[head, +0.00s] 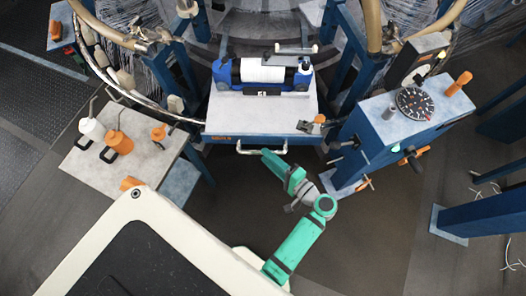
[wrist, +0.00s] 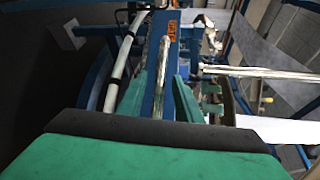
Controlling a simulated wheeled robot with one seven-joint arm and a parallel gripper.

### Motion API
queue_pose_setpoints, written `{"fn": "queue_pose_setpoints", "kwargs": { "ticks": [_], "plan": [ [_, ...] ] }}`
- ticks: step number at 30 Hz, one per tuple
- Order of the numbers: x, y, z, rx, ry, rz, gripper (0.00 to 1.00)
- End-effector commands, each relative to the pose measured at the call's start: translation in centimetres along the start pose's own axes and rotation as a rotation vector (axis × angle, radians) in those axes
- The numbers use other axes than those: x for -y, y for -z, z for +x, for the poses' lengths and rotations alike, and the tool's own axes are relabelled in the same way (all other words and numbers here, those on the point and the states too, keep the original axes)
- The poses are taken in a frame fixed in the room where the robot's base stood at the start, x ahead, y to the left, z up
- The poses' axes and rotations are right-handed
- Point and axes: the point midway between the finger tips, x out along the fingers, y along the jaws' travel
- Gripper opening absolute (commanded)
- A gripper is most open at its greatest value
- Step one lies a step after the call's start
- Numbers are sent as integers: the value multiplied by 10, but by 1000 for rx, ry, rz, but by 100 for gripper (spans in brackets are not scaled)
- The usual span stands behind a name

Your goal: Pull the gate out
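The gate appears to be the grey platform (head: 225,112) with a blue front edge, in the upper middle of the head view. A pale bar handle (head: 240,151) runs along its front. My gripper (head: 268,154) is at this handle, near its middle. In the wrist view the gripper (wrist: 157,98) is open, one green finger on each side of a silver bar (wrist: 162,62) that looks like the handle. Gaps show between bar and fingers. The blue front with its orange label (wrist: 172,32) lies just beyond. How deep the bar sits between the fingers is unclear.
A blue device with a white roll (head: 262,71) sits on the platform. A grey side table (head: 85,165) with bottles stands left. A blue cabinet with a dial (head: 385,130) stands close on the right. The floor (head: 375,235) in front is clear.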

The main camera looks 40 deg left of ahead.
Motion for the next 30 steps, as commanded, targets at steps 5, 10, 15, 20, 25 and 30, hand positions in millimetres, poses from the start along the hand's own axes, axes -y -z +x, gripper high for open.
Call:
{"fn": "queue_pose_setpoints", "kwargs": {
  "ticks": [5, 10, 15, 20, 25, 30],
  "plan": [
    [0, 1, -35, -3, 0, 1, 32],
    [0, 0, -59, -2, 0, 0, 32],
    [0, 0, -71, -1, 0, 1, 32],
    [-1, 0, -73, -1, 0, 1, 32],
    [-1, 0, -72, 1, -1, 1, 32],
    [0, -1, -71, 3, -1, 1, 32]
  ]
}}
